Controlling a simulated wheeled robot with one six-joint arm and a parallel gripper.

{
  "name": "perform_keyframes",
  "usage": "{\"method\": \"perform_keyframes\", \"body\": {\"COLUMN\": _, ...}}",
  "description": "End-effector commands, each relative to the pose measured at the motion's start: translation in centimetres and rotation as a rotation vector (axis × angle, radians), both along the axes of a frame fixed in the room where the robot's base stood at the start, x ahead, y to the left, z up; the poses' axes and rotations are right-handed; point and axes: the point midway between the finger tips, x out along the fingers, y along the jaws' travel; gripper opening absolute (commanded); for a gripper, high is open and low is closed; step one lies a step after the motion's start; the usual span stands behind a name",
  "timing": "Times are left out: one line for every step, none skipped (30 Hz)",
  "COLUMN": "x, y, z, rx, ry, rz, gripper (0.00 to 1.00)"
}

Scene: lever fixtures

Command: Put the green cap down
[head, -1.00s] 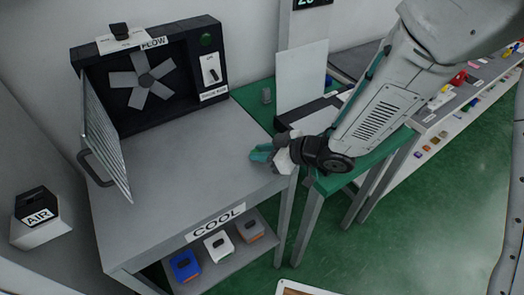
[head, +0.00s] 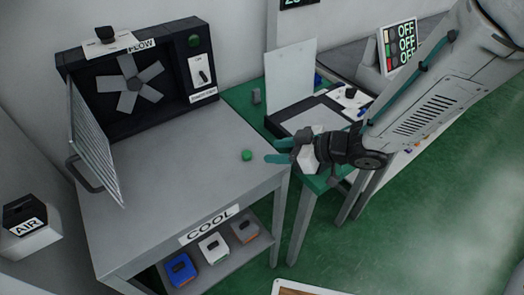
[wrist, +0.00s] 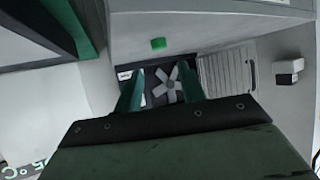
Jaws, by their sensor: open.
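The green cap (head: 247,155) sits on the grey table top (head: 180,165), near its right edge. It also shows in the wrist view (wrist: 158,44), beyond my fingertips and apart from them. My gripper (head: 278,151) is open and empty, just right of the cap in the head view. Its two teal fingers show spread apart in the wrist view (wrist: 165,88), with nothing between them but the far background.
A dark fan box (head: 135,85) with an open grille door (head: 95,145) stands at the back left. A shelf with several small boxes is under the table. A green-topped table (head: 320,180) with a black-framed device stands at the right. The middle of the grey top is clear.

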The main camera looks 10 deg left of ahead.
Motion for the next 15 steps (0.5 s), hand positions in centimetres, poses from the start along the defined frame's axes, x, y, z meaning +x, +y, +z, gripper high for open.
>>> {"method": "perform_keyframes", "body": {"x": -0.1, "y": -1.0, "z": 0.5, "rx": 0.0, "ry": -0.003, "rz": -0.004, "gripper": 0.4}}
{"method": "perform_keyframes", "body": {"x": -0.2, "y": -1.3, "z": 0.8, "rx": 0.001, "ry": -0.002, "rz": -0.004, "gripper": 0.4}}
{"method": "perform_keyframes", "body": {"x": -0.3, "y": -1.8, "z": 1.1, "rx": 0.001, "ry": -0.002, "rz": -0.004, "gripper": 0.4}}
{"method": "perform_keyframes", "body": {"x": -0.3, "y": -2.2, "z": 1.2, "rx": 0.0, "ry": -0.002, "rz": -0.004, "gripper": 0.4}}
{"method": "perform_keyframes", "body": {"x": -0.4, "y": -2.5, "z": 1.4, "rx": 0.0, "ry": -0.002, "rz": -0.002, "gripper": 0.4}}
{"method": "perform_keyframes", "body": {"x": -0.5, "y": -2.8, "z": 1.5, "rx": 0.0, "ry": -0.001, "rz": -0.003, "gripper": 0.4}}
{"method": "perform_keyframes", "body": {"x": -0.6, "y": -3.0, "z": 1.6, "rx": 0.0, "ry": -0.001, "rz": -0.002, "gripper": 0.4}}
{"method": "perform_keyframes", "body": {"x": -0.6, "y": -3.1, "z": 1.7, "rx": -0.001, "ry": 0.001, "rz": -0.001, "gripper": 0.4}}
{"method": "perform_keyframes", "body": {"x": -0.6, "y": -3.2, "z": 1.8, "rx": -0.001, "ry": 0.001, "rz": -0.001, "gripper": 0.4}}
{"method": "perform_keyframes", "body": {"x": -0.7, "y": -3.3, "z": 1.8, "rx": -0.001, "ry": 0.001, "rz": -0.001, "gripper": 0.4}}
{"method": "perform_keyframes", "body": {"x": -0.7, "y": -3.3, "z": 1.8, "rx": -0.001, "ry": 0.001, "rz": 0.0, "gripper": 0.4}}
{"method": "perform_keyframes", "body": {"x": -0.7, "y": -3.4, "z": 1.8, "rx": -0.001, "ry": 0.001, "rz": 0.0, "gripper": 0.4}}
{"method": "perform_keyframes", "body": {"x": -0.7, "y": -3.4, "z": 1.8, "rx": -0.001, "ry": 0.001, "rz": 0.0, "gripper": 0.4}}
{"method": "perform_keyframes", "body": {"x": -0.7, "y": -3.4, "z": 1.8, "rx": -0.001, "ry": 0.001, "rz": 0.0, "gripper": 0.4}}
{"method": "perform_keyframes", "body": {"x": -0.7, "y": -3.4, "z": 1.8, "rx": -0.001, "ry": 0.001, "rz": 0.0, "gripper": 0.4}}
